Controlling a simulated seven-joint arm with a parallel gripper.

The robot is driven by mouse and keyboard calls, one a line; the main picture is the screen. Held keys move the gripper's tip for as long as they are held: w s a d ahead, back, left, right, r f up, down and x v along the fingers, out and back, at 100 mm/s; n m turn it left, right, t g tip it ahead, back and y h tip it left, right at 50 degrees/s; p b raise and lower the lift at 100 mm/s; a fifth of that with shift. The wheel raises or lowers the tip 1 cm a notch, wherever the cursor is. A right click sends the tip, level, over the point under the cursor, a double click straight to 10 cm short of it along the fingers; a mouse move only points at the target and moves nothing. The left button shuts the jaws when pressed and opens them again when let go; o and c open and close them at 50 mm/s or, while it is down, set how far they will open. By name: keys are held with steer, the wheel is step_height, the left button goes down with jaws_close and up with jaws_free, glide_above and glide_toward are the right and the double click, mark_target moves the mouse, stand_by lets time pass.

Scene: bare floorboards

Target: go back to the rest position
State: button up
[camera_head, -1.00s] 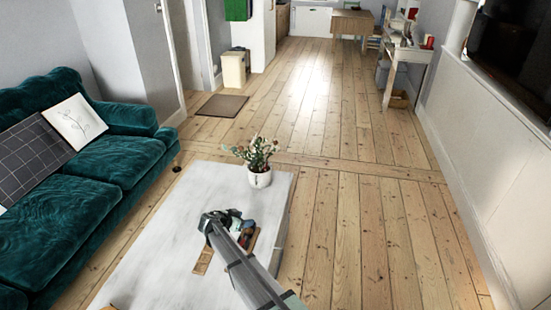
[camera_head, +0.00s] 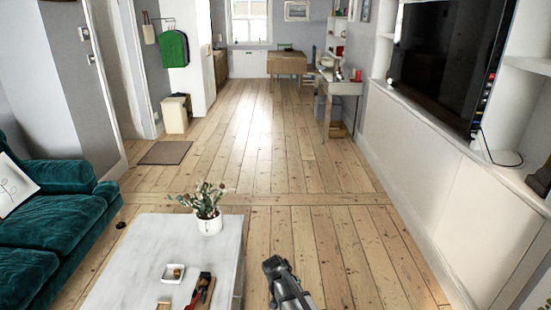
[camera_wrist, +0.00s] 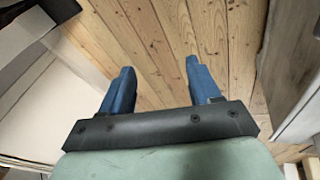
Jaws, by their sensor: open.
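My gripper (camera_wrist: 160,72) is open in the wrist view, with its two blue fingers apart and only floorboards showing between them. In the head view my gripper (camera_head: 272,264) is at the bottom, right of the white coffee table (camera_head: 140,262) and over the floor. Its fingertips are too small to make out there. Nothing is held.
On the table stand a potted plant (camera_head: 209,222) and a small white dish (camera_head: 173,273). Red and dark items (camera_head: 201,291) lie near its front edge. A green sofa (camera_head: 60,225) is at left, a low white cabinet (camera_head: 410,170) at right. The floor (camera_head: 320,235) between is clear.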

steer(key=s+d+r+n+g+y, duration=0.2)
steer(key=s+d+y, duration=0.2)
steer(key=s+d, duration=0.8)
steer(key=s+f+g, duration=0.3)
steer(key=s+f, duration=0.7)
steer(key=s, duration=0.4)
steer(key=s+f+g, duration=0.3)
steer(key=s+f, duration=0.7)
steer(key=s, duration=0.5)
steer(key=shift+s+a+f+g, duration=0.15)
steer(key=shift+a+f+g, duration=0.05)
steer(key=shift+a+g, duration=0.2)
